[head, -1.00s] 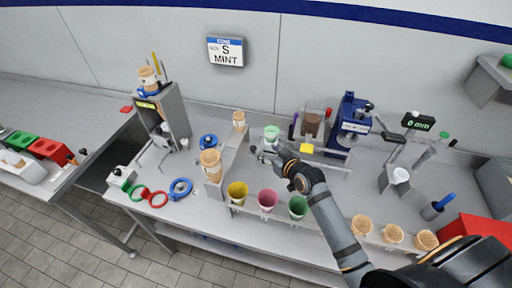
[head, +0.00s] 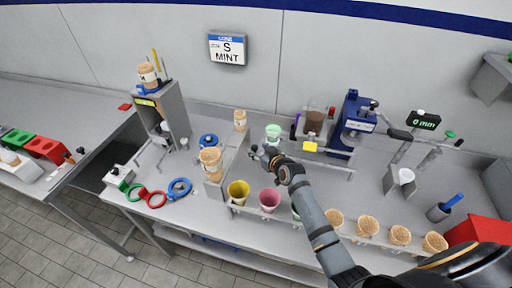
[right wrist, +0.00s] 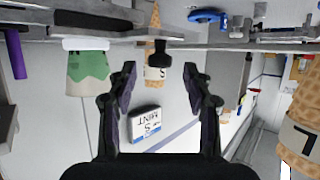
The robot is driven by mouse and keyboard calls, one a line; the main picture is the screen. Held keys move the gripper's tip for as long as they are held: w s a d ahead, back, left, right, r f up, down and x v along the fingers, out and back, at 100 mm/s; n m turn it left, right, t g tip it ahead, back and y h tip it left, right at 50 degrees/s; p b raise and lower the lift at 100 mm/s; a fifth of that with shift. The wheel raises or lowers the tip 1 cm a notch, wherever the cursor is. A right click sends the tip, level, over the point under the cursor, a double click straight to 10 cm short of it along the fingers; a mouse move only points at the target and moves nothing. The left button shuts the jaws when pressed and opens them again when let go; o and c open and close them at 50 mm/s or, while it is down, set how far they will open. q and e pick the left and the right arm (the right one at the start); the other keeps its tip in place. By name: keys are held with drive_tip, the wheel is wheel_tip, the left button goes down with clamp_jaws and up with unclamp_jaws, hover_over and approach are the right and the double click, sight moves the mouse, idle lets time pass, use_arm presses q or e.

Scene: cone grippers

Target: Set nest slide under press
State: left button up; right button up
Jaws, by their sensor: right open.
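The blue press (head: 350,122) stands at the back right of the bench in the head view. A low grey rail (head: 335,168) with a yellow tag (head: 310,146) runs in front of it. I cannot tell for sure which part is the nest slide. My right gripper (head: 262,153) is open and empty, left of the rail, just in front of a green-and-white cup (head: 273,132). In the right wrist view, a black knob (right wrist: 160,54) shows between the open fingers (right wrist: 158,75); whether it is within their reach is unclear. My left gripper is not in view.
Yellow, pink and partly hidden green cups (head: 238,190) stand in a front holder. Several waffle cones (head: 368,225) line the front right edge. A brown-filled container (head: 315,121) stands left of the press.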

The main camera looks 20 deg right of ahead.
drive_tip(key=shift+x, duration=1.1)
drive_tip(key=shift+c, duration=0.2)
clamp_jaws()
drive_tip(key=shift+d, duration=0.1)
